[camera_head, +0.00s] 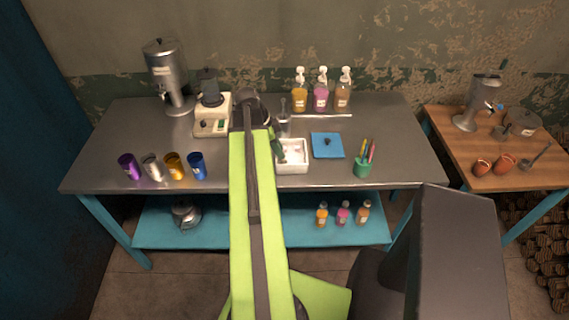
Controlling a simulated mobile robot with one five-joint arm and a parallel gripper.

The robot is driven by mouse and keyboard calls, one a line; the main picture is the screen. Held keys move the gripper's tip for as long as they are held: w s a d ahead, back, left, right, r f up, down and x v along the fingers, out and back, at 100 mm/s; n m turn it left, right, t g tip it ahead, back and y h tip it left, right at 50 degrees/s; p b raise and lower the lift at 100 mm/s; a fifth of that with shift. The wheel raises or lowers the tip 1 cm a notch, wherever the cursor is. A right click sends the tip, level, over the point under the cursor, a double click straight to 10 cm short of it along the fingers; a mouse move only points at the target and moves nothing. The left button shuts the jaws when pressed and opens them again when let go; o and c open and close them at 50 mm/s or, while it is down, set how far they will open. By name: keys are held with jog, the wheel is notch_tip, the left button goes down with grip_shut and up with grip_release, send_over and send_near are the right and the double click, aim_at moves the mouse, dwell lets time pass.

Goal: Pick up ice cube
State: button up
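A white open box (292,168) stands on the metal table, just right of my arm. Pale lumps (296,152) show inside it; they look like ice, but single cubes are too small to make out. My green arm reaches over the table, and its dark end (248,105) is behind and left of the box. A small dark green part (278,149) shows at the box's left edge; I cannot tell whether it belongs to my gripper. The fingertips cannot be made out, so whether my gripper is open or holds anything is unclear.
A metal container (283,122) stands behind the box. Pump bottles (321,92) stand behind.

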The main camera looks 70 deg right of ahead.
aim_at(284, 160)
jog(key=b+x, duration=0.1)
jog(key=x, duration=0.1)
jog(key=b+x, duration=0.2)
jog(key=shift+w+d+f+b, duration=0.1)
jog(key=shift+f+b, duration=0.2)
jog(key=shift+f, duration=0.15)
jog(key=shift+r, duration=0.2)
jog(key=shift+c, duration=0.3)
grip_shut()
